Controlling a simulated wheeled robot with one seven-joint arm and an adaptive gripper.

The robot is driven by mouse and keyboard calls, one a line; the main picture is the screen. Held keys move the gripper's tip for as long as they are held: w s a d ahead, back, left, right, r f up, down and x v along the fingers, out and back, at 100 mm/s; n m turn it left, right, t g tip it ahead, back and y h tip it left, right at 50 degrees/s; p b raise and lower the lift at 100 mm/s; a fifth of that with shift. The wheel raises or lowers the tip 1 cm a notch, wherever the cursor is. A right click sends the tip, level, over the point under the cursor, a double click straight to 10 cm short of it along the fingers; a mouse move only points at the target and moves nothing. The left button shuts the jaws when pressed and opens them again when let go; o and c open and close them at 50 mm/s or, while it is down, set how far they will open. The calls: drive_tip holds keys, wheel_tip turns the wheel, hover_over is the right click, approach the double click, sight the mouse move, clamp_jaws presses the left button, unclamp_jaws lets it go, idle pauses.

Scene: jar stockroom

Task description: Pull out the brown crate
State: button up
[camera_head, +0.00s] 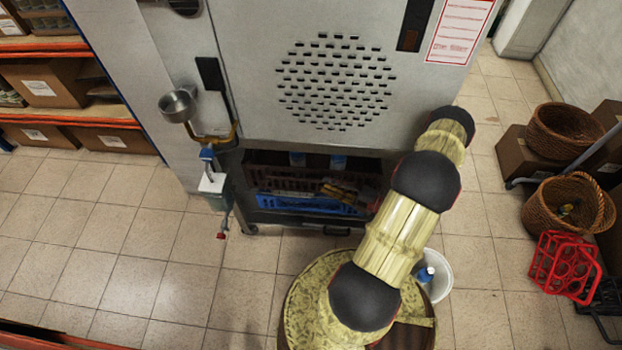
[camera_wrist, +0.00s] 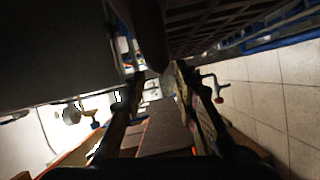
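The brown crate (camera_head: 285,178) sits in the dark lower bay of the grey machine, above and behind a blue crate (camera_head: 305,205). My gripper (camera_head: 340,190) is in front of the brown crate's right part and hides some of it. In the wrist view my gripper (camera_wrist: 157,74) has its two fingers spread apart. A dark wall, likely the crate's near edge, reaches down between the fingertips, close to the right finger. A gap shows beside the left finger. The crate's slatted underside or side (camera_wrist: 215,28) fills the upper right there.
A dispenser with a hanging hose (camera_head: 212,182) is left of the bay. A white bucket (camera_head: 437,275) stands near my arm. Wicker baskets (camera_head: 570,205) and a red rack (camera_head: 565,265) are at the right. The tiled floor left of the bay is clear.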

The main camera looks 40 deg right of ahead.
sight(315, 180)
drive_tip(key=shift+b+x, duration=0.75)
drive_tip(key=shift+x, duration=2.4)
drive_tip(key=shift+f, duration=0.1)
drive_tip(key=shift+c, duration=0.8)
clamp_jaws()
